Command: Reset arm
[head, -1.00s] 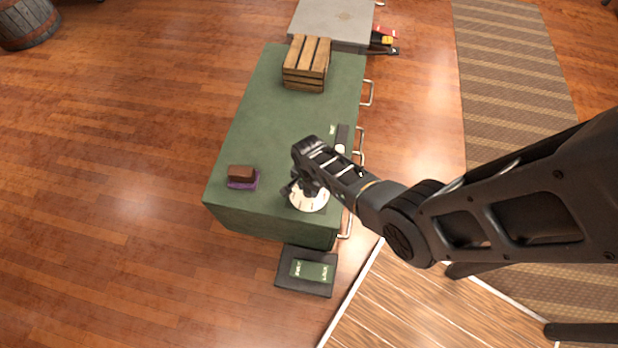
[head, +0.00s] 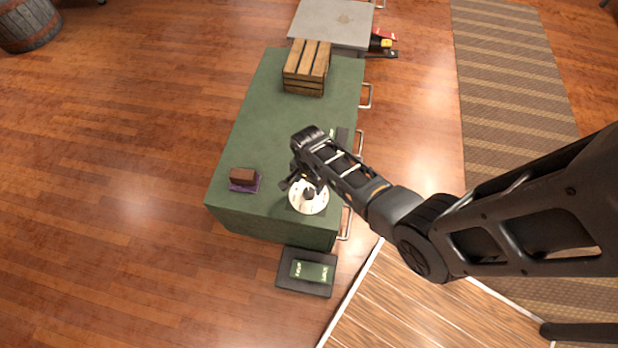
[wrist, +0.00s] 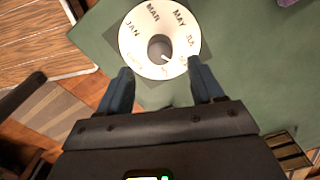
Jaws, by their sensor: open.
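My arm reaches in from the right in the head view, over the green counter (head: 262,125). My gripper (head: 299,178) is open and empty, above and beside a round white dial (head: 308,198) near the counter's front end. In the wrist view my gripper's two fingers (wrist: 159,72) stand apart, just below the dial (wrist: 140,38). The dial carries month names such as JAN, MAR and MAY, with a dark knob (wrist: 160,47) at its centre. The knob is free of the fingers.
A brown block on a purple base (head: 243,179) sits left of the dial. A wooden crate (head: 307,68) stands at the counter's far end. A dark box with a green label (head: 306,272) is below the counter's near end. Metal handles line the right side.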

